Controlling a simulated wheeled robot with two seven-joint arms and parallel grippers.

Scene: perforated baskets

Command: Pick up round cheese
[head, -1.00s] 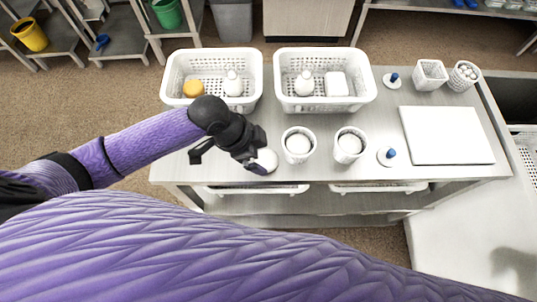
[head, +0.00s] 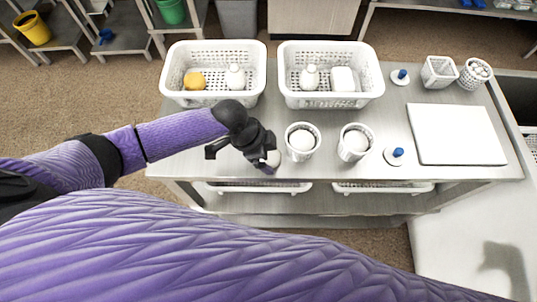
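A small white round piece (head: 273,158), which looks like the round cheese, is at the front edge area of the steel table, left of two white perforated cups. My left gripper (head: 266,162) points down right over it and hides most of it. The fingertips are dark and small here, so I cannot tell whether they are around the piece or only beside it, or whether they touch it. My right gripper is not in view.
White perforated cups (head: 289,148) and (head: 343,151) hold white round contents. A white board (head: 458,134) lies right.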

